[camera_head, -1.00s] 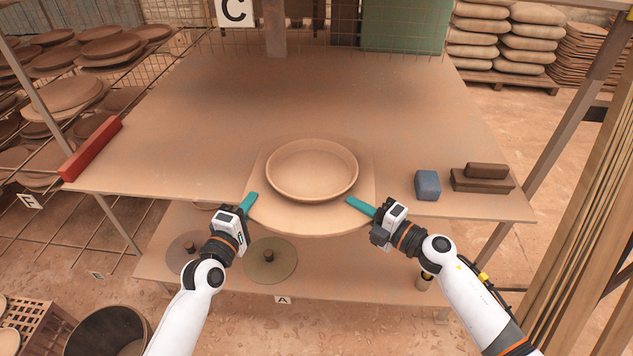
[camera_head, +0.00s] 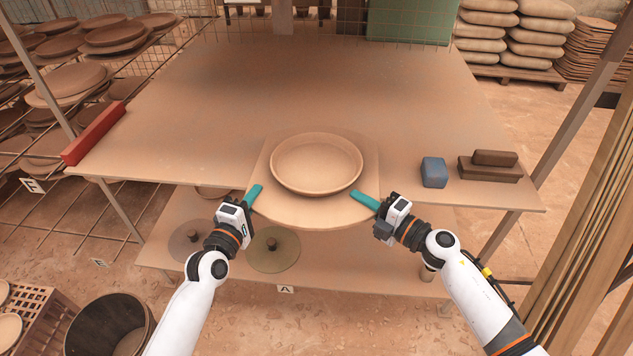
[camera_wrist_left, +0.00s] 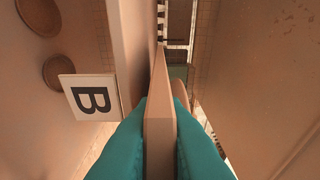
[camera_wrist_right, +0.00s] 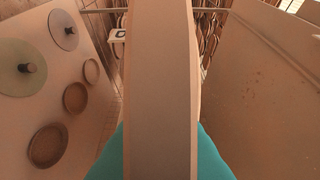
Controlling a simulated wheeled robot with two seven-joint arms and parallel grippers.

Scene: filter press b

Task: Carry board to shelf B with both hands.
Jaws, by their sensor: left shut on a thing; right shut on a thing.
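The board (camera_head: 315,216) is a tan panel with a rounded front edge. It carries a round, shallow clay dish (camera_head: 316,162) in the head view. Its front overhangs the front edge of the broad brown shelf; whether it touches that surface I cannot tell. My left gripper (camera_head: 254,194) is shut on the board's left edge, and my right gripper (camera_head: 365,200) on its right edge. The board's edge shows between the teal fingers in the left wrist view (camera_wrist_left: 160,125) and right wrist view (camera_wrist_right: 162,95). A white "B" sign (camera_wrist_left: 90,98) shows in the left wrist view.
A blue block (camera_head: 433,172) and brown blocks (camera_head: 488,168) lie right of the board. A red bar (camera_head: 93,132) lies at the shelf's left end. A lower shelf marked "A" (camera_head: 286,289) holds discs. A rack of plates stands left; a post (camera_head: 580,120) stands right.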

